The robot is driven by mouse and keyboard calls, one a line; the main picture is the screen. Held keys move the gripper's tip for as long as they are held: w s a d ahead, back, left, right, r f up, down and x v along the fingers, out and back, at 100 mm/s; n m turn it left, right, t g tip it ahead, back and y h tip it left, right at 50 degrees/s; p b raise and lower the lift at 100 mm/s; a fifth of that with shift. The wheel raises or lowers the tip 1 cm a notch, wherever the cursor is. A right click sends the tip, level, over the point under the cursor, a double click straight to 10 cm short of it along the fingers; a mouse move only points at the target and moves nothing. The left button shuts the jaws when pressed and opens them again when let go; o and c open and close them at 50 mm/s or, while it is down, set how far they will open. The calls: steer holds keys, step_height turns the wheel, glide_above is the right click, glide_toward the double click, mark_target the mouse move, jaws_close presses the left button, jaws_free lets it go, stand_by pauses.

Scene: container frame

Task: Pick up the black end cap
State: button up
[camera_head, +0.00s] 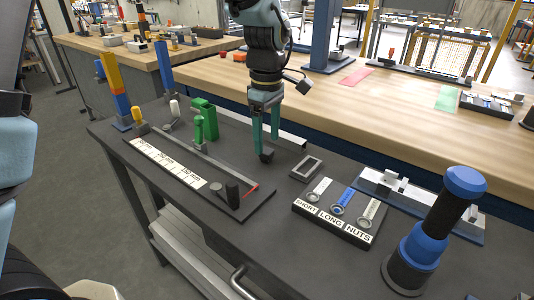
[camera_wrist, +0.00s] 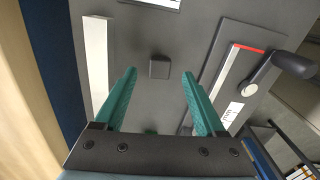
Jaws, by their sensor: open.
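The black end cap (camera_wrist: 159,67) is a small dark block on the grey table top, seen between the two fingertips in the wrist view. In the head view the end cap (camera_head: 266,156) shows just below the fingertips. My gripper (camera_head: 266,143) points down over it with its two green fingers apart. The jaws are open and nothing is held. From these views I cannot tell exactly how far the fingertips are above the cap.
A light metal bar (camera_wrist: 97,62) lies left of the cap in the wrist view. A measuring fixture (camera_wrist: 236,75) with a red mark and black knob is on the right. A small grey frame (camera_head: 306,168) and a labelled tray (camera_head: 330,225) stand right in the head view.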

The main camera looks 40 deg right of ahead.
mark_target(266, 151)
steer(key=shift+f, duration=1.5)
steer(key=shift+c, duration=0.3)
jaws_close()
